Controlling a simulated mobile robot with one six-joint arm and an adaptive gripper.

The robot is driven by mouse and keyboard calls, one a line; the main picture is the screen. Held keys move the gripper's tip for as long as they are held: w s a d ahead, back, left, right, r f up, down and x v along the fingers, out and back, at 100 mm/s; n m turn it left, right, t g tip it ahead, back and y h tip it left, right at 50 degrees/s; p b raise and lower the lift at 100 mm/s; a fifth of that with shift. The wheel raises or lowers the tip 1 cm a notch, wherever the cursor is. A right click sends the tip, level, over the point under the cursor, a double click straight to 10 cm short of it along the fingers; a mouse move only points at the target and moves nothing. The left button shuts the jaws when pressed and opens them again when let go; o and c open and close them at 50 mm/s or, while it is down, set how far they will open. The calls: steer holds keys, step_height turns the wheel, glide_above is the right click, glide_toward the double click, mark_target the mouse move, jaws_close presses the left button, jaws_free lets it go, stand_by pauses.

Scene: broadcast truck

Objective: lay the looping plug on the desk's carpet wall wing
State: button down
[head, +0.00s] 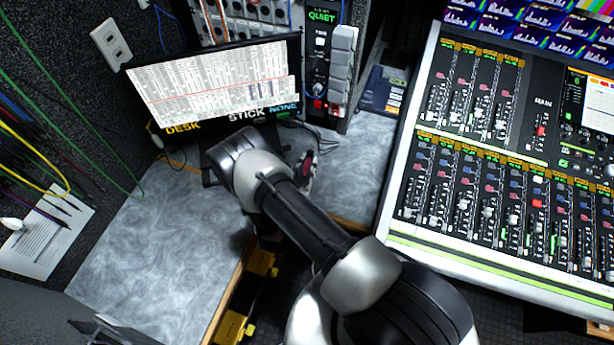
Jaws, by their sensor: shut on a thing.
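My arm reaches over the desk, and its wrist is in front of the monitor's lower edge. My gripper (305,176) shows only in part, low over the desk behind my forearm. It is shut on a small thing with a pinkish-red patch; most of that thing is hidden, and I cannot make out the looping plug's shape. The desk's carpet wall wing (160,245) is the grey marbled top at the left, along the dark carpeted wall (60,95). Its middle is bare.
A monitor (215,80) stands at the back of the desk. A paper sheet (45,235) and coloured cables are at the left wall. A mixing console (490,170) fills the right. Yellow-fitted gear (235,325) sits below the desk's front edge.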

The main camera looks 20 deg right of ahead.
steer(key=shift+f+b, duration=0.8)
steer(key=shift+f, duration=1.55)
steer(key=shift+f, duration=0.15)
steer(key=c, duration=1.5)
jaws_free()
